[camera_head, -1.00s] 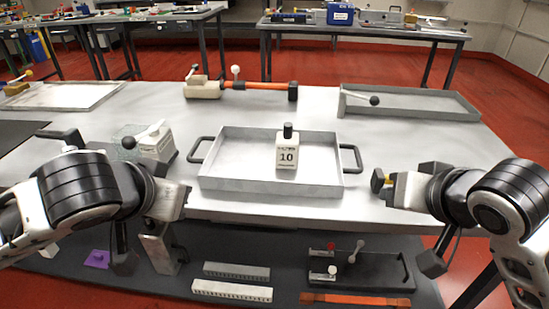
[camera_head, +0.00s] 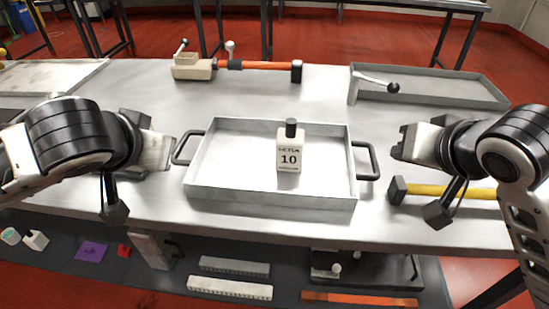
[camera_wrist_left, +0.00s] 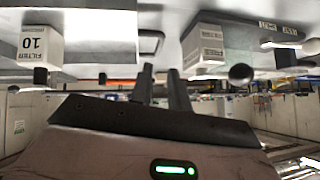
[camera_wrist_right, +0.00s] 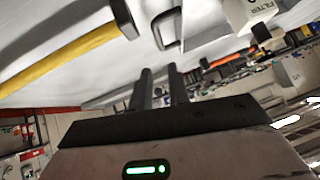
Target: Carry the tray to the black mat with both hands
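The grey metal tray (camera_head: 225,190) lies flat on the table, with a white bottle marked 10 (camera_head: 290,150) upright inside it. Its black left handle (camera_head: 186,149) and right handle (camera_head: 366,160) stick out at the sides. My left gripper (camera_head: 172,152) is just left of the left handle, apart from it; its fingers (camera_wrist_left: 160,70) are parted and empty. My right gripper (camera_head: 401,144) is right of the right handle, with a gap; its fingers (camera_wrist_right: 160,70) are parted and empty. The black mat is mostly hidden behind my left arm; a dark sliver (camera_head: 9,116) shows at the left edge.
A hammer with a yellow handle (camera_head: 450,191) lies below my right gripper. An orange-handled tool (camera_head: 258,65) and another shallow tray (camera_head: 440,92) lie behind. A white box (camera_wrist_left: 203,47) shows in the left wrist view. A lower shelf (camera_head: 110,225) holds several parts.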

